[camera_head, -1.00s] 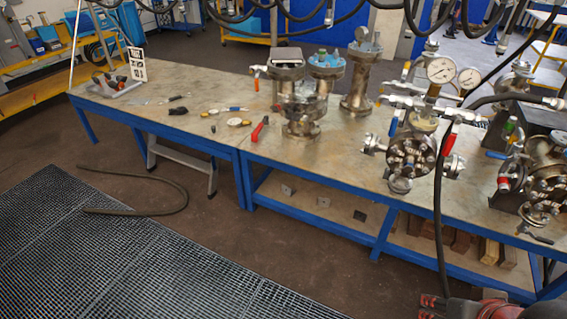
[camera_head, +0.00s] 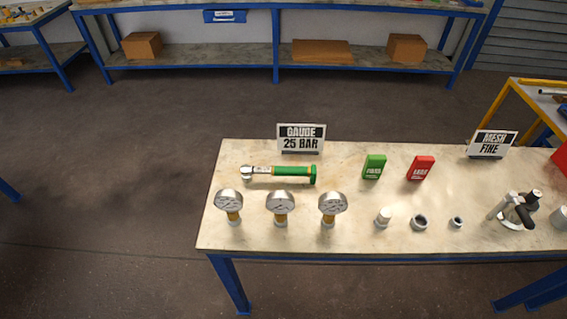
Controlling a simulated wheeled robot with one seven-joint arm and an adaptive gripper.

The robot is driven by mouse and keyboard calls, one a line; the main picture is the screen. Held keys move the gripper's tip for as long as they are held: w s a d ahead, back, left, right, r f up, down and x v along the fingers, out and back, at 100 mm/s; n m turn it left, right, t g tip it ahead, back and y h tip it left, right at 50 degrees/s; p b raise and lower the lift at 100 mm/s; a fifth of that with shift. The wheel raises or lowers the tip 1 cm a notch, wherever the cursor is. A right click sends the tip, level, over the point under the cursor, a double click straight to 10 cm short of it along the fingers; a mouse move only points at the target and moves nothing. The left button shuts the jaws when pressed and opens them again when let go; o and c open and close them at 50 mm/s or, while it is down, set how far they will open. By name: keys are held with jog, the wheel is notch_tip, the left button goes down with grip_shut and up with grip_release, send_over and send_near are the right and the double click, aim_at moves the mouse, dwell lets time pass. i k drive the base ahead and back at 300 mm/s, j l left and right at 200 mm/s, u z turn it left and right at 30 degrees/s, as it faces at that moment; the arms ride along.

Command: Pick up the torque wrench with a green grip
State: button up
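The torque wrench with a green grip (camera_head: 293,171) lies on the table (camera_head: 290,242), toward its back left, in front of a sign reading "GAUDE 25 BAR" (camera_head: 301,138). Its silver head points left and its green grip runs to the right. Three round gauges with brass stems (camera_head: 280,207) stand in a row in front of it. Nothing covers the wrench. My gripper is not in view.
A green block (camera_head: 374,167) and a red block (camera_head: 420,168) stand right of the wrench. Small metal fittings (camera_head: 419,223) and a clamp-like tool (camera_head: 514,212) are further right, near a "MESH FINE" sign (camera_head: 491,144). A blue-framed bench (camera_head: 190,58) stands behind; the floor between is clear.

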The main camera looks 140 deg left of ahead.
aim_at(247, 171)
jog(key=u, duration=4.35)
jog(key=i+l+u, duration=0.25)
jog(key=i+u, duration=0.15)
jog(key=i+l+u, duration=0.45)
jog(key=i+j, duration=0.05)
